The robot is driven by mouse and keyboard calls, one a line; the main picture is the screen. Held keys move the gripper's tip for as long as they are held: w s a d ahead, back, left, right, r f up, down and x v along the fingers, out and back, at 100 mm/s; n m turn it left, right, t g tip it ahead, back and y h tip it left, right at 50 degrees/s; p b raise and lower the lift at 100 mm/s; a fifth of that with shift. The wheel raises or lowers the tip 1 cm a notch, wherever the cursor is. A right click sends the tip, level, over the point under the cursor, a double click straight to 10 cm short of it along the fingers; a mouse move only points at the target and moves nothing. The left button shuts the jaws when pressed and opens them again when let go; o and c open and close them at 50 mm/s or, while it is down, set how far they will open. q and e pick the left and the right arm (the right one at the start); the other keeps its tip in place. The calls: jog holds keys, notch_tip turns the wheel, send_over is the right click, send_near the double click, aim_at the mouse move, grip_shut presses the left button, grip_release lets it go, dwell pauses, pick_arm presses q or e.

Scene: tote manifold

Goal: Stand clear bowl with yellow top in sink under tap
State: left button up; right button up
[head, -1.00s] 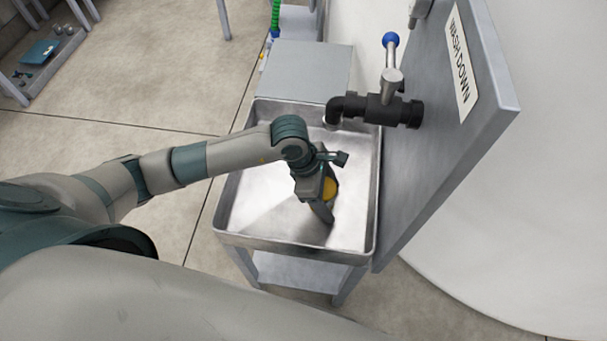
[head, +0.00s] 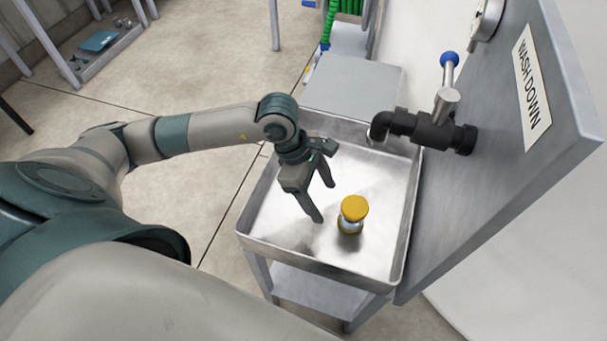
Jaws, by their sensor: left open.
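The clear bowl with a yellow top (head: 353,210) stands upright in the metal sink (head: 268,200), toward the front right of its floor. The black tap (head: 411,126) comes out from the panel on the right, and its spout ends over the back part of the sink. The bowl is nearer the front than the spout. My left gripper (head: 323,203) is over the sink, just left of the bowl. Its fingers are apart and empty, with a gap between them and the bowl. My right gripper does not show.
A grey panel with a WASH DOWN sign (head: 532,77) rises along the sink's right side. A blue-knobbed lever (head: 450,60) stands above the tap. A grey box-like surface (head: 354,88) adjoins the sink's back. The sink floor left of my gripper is clear.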

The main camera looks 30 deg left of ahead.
pick_arm(q)
jog(key=shift+s+a+b, duration=0.25)
jog(key=shift+a, duration=0.8)
jog(key=shift+s+a+b, duration=0.2)
jog(key=shift+a+b, duration=0.05)
jog(key=shift+a, duration=0.8)
